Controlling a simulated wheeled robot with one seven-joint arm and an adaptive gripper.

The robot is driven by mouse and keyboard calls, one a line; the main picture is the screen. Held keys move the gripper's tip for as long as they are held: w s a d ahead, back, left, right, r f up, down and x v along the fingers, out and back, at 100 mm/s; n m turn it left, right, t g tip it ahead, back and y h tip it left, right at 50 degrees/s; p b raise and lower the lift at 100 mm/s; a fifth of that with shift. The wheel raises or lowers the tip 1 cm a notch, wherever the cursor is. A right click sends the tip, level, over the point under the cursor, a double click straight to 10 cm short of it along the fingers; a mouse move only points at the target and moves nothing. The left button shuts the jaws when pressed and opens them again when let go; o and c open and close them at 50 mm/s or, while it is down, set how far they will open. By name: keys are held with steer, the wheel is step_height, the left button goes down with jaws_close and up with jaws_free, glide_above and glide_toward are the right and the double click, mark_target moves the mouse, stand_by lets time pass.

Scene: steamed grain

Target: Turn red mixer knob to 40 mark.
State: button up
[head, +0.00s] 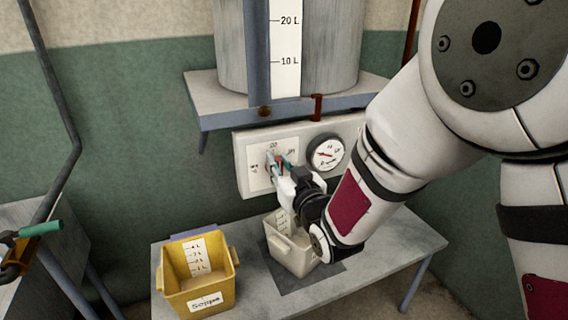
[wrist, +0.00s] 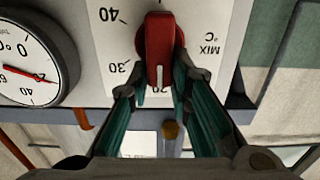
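The red mixer knob (wrist: 160,45) sits on a white dial plate (wrist: 112,45) labelled MIX °C, which appears upside down in the wrist view. Marks 40 and 30 show at the left of the knob, and a partly covered 20 lies below it. The knob's bar points down at the 20. My gripper (wrist: 160,72) has one green finger on each side of the bar, closed in against it. In the head view the dial plate (head: 259,180) is on the wall panel, and my gripper (head: 281,168) covers most of the knob.
A round gauge (head: 326,153) with a red needle is right of the dial. A shelf (head: 225,115) with a large metal tank (head: 230,50) is above. On the bench (head: 400,245) below stand a yellow bin (head: 175,283) and a cream container (head: 285,258) under my gripper.

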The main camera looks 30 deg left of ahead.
jaws_close()
steer(key=shift+w+d+f+m+b, duration=0.15)
steer(key=shift+w+m+b, duration=0.1)
steer(key=shift+m+b, duration=0.8)
steer(key=f+m+b, duration=0.1)
steer(key=m+b, duration=0.2)
steer(key=m, duration=0.4)
steer(key=f+m+b, duration=0.1)
steer(key=m+b, duration=0.2)
steer(key=m, duration=0.4)
steer(key=w+d+f+m+b, duration=0.1)
steer(key=m+b, duration=0.3)
steer(key=m, duration=0.3)
steer(key=shift+f+m, duration=0.1)
steer(key=shift+m, duration=0.25)
